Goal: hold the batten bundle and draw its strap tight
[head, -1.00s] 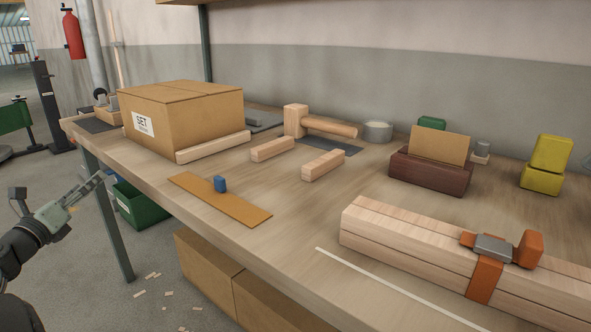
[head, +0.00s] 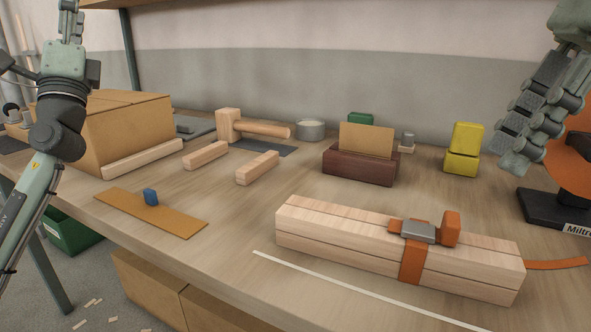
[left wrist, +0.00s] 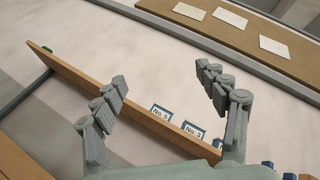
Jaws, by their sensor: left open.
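The batten bundle (head: 340,235), pale stacked wooden battens, lies on the bench at the front right in the head view. An orange strap (head: 411,262) wraps around it, with a grey buckle (head: 418,232) and an orange block-like end (head: 450,229) on top. The orange strap tail (head: 556,264) sticks out past the bundle's right end. My right gripper (head: 520,155) hangs above and behind the bundle's right end, apart from it; its finger gap is unclear. My left gripper (left wrist: 160,74) is open and empty in the left wrist view, raised away from the bundle.
An orange disc (head: 573,165) on a black base (head: 550,208) stands behind the right gripper. A brown block with a card (head: 360,165), yellow blocks (head: 463,150), a mallet (head: 230,125), loose wood pieces and a carton (head: 130,125) line the bench. A pale strip (head: 340,284) lies before the bundle.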

